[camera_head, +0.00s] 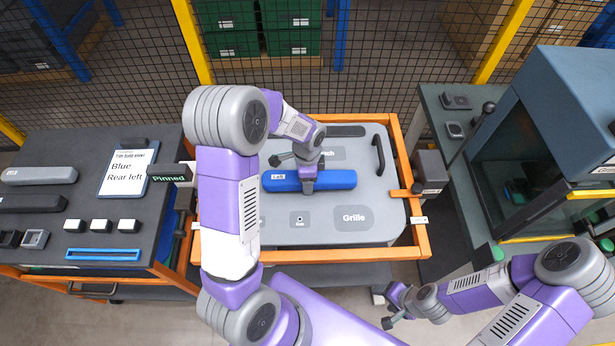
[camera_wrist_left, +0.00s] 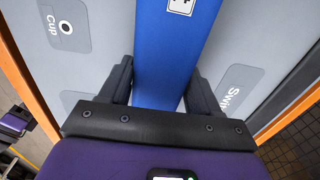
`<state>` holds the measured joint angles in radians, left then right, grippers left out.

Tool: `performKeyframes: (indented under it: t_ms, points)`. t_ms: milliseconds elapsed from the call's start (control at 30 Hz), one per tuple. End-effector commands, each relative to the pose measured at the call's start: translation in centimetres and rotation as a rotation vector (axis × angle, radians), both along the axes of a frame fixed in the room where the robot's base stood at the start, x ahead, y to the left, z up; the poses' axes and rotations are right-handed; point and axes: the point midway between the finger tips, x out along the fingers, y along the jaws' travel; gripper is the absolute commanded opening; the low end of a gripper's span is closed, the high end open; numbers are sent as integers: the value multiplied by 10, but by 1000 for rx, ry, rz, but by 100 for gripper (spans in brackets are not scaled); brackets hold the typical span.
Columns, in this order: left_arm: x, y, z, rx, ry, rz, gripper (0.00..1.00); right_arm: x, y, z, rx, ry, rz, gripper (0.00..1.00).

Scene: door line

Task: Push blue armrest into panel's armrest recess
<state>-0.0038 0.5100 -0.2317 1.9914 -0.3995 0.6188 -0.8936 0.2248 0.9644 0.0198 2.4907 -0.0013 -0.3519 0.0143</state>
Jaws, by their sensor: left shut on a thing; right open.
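The blue armrest (camera_head: 338,179), with a white label at its left end, lies lengthwise across the middle of the grey door panel (camera_head: 375,222). My left gripper (camera_head: 308,184) points down at the armrest's middle and is shut on it. In the left wrist view the gripper's fingers (camera_wrist_left: 160,92) stand on both sides of the blue armrest (camera_wrist_left: 172,45). The armrest covers the recess, so I cannot tell how deep it sits. My right gripper (camera_head: 392,308) is open and empty, off the panel's front right corner.
An orange frame (camera_head: 412,243) surrounds the panel, which has a black handle (camera_head: 379,155) at right. The left table holds a build sheet (camera_head: 128,172), grey and black armrests, white blocks and a blue bezel (camera_head: 103,254). A blue-grey cabinet (camera_head: 570,110) stands right; mesh fencing is behind.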

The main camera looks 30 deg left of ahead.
Motion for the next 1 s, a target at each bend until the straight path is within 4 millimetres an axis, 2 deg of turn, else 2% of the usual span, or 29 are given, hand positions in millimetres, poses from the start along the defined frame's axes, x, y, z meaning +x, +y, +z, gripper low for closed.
performKeyframes:
  t_ms: [567,1000]
  points:
    - [0,0,0,0,-1,0,20,0,0,0,0,0,0,63]
    - [0,0,-7,0,0,0,20,0,0,-6,0,0,0,63]
